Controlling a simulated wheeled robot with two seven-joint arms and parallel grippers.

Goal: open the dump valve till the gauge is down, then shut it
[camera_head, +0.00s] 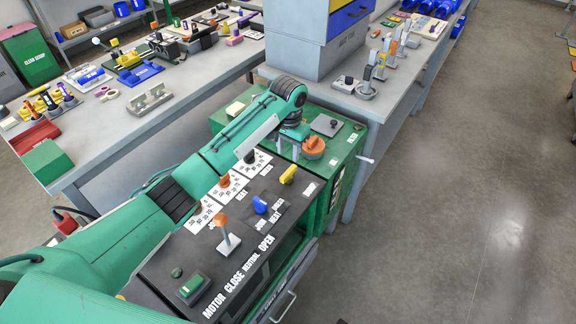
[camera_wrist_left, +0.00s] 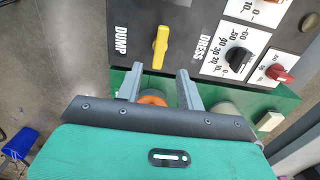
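The dump valve's yellow handle (camera_head: 288,174) is on the black top panel of the green cart. In the left wrist view the yellow handle (camera_wrist_left: 160,46) stands beside the white DUMP label, just past my fingertips. My left gripper (camera_head: 287,151) hangs over the cart's far part, behind the handle; its two grey fingers (camera_wrist_left: 161,80) are spread and touch no handle. An orange round part (camera_wrist_left: 152,99) shows below and between them; the orange knob (camera_head: 313,147) is beside the gripper in the head view. I cannot pick out the gauge. My right gripper is out of view.
A grey cabinet (camera_head: 300,45) stands behind. The floor on the right is clear.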

